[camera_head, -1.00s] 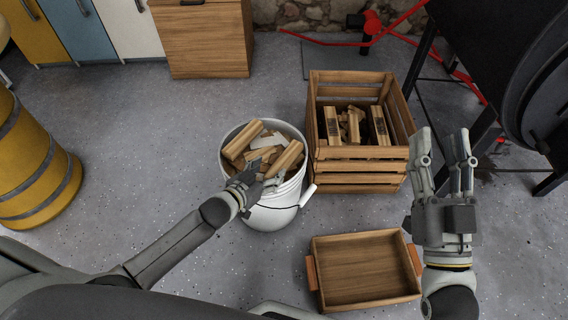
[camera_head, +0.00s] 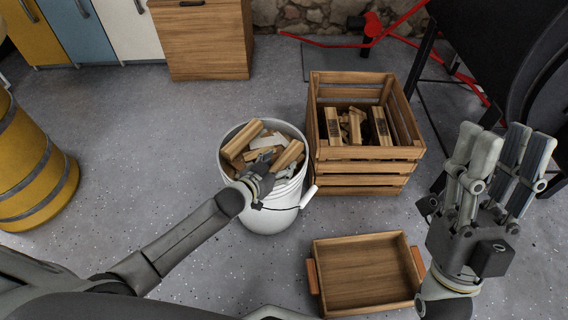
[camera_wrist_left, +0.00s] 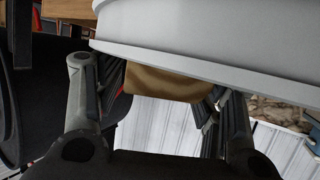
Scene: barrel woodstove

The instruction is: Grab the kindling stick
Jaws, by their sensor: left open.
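Several pale brown kindling sticks lie in the white bucket (camera_head: 278,219). One long kindling stick (camera_head: 243,138) leans at the bucket's left rim, and another kindling stick (camera_head: 289,154) lies at its right. My left gripper (camera_head: 264,176) is at the bucket's front rim, just below the sticks. In the left wrist view my left gripper (camera_wrist_left: 155,98) is open, and a brown wooden piece (camera_wrist_left: 165,83) shows between its fingers beside the bucket rim (camera_wrist_left: 210,63). Contact with the fingers cannot be told. My right gripper (camera_head: 500,160) is open and empty at the right.
A slatted crate (camera_head: 365,168) with wood pieces stands right of the bucket. A shallow wooden tray (camera_head: 365,275) lies on the floor in front. A yellow barrel (camera_head: 35,175) stands at the left, a black stove (camera_head: 505,45) at the right. Floor left of the bucket is clear.

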